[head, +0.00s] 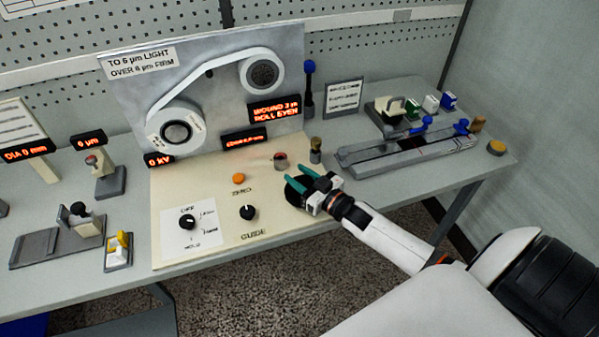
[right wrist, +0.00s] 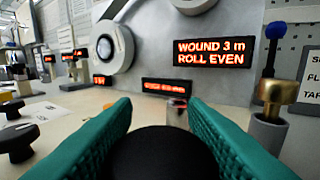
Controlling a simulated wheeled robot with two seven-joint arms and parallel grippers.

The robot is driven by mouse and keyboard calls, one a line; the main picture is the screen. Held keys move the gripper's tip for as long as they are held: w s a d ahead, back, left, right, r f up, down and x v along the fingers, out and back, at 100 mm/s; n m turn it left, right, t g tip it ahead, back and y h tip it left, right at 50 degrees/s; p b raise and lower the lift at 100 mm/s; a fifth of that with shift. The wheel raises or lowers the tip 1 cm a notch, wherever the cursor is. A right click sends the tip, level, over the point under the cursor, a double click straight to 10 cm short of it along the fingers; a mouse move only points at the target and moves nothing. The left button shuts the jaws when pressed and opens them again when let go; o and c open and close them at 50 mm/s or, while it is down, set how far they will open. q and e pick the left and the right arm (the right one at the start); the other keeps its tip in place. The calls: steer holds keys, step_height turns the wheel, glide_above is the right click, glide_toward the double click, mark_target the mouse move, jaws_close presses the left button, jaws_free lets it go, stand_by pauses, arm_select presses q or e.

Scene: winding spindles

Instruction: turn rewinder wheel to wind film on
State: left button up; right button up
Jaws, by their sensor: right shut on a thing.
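The rewinder wheel, a black round knob (head: 296,191), sits at the right end of the cream panel. My right gripper (head: 302,178) has its teal fingers shut on it. In the right wrist view the black wheel (right wrist: 160,153) fills the space between the fingers. On the upright grey plate, white film runs between a lower left roll (head: 176,130) and an upper right roll (head: 262,74). A red display (head: 275,109) reads "WOUND 3 m ROLL EVEN"; it is also clear in the right wrist view (right wrist: 212,53). My left gripper is not in view.
The cream panel (head: 215,247) carries an orange button (head: 238,178), black knobs (head: 247,212) and a small metal-sided knob (head: 280,160). A brass-topped post (head: 316,150) stands close beyond my gripper. A long slide fixture (head: 405,148) lies to the right. Another display (head: 159,160) reads "0 kV".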

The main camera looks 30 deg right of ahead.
steer(key=shift+h, duration=0.3)
steer(key=o, duration=1)
steer(key=shift+c, duration=0.2)
steer(key=b, duration=0.2)
glide_above(330, 216)
steer(key=shift+s+d, duration=0.1)
steer(key=shift+s, duration=0.35)
